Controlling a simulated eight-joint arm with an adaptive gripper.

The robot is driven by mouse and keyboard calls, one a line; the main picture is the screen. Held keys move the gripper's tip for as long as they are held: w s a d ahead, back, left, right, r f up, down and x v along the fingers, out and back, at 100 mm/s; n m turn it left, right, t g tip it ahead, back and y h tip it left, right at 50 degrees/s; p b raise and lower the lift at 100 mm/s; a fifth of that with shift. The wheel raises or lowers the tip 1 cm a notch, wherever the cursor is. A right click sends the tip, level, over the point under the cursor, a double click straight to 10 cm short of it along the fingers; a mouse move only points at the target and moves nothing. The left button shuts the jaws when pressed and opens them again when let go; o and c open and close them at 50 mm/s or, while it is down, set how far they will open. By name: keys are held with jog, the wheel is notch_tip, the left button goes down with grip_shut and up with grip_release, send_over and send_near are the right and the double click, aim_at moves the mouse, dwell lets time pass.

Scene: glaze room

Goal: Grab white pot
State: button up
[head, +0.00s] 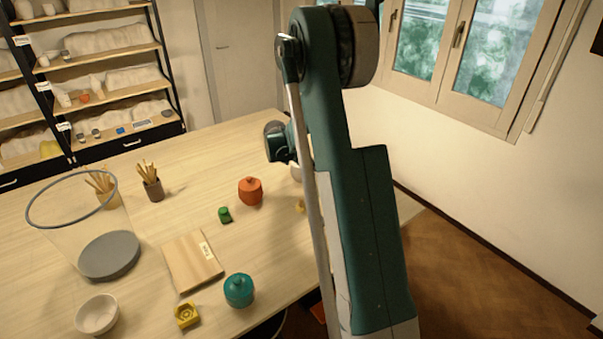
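A pale, whitish rounded thing (296,173) stands on the table just right of the orange pot, mostly hidden behind my arm. It may be the white pot, but too little of it shows to be sure. An orange lidded pot (250,191) and a teal lidded pot (239,290) stand upright on the table. My arm fills the middle right of the head view, and a dark teal part of it reaches out above the pale thing. My gripper's fingers cannot be made out; my arm hides that area.
On the table (215,150) are a wooden board (192,262), a small green item (225,215), a yellow block (187,316), a pale bowl (97,314), a large clear cylinder (105,225) and brush holders (152,184). A shelf (100,90) stands behind. Clear tabletop lies at back centre.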

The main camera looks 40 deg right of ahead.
jog(key=shift+x, duration=1.8)
jog(key=c, duration=1.1)
jog(key=shift+r, duration=0.1)
jog(key=shift+r, duration=4.85)
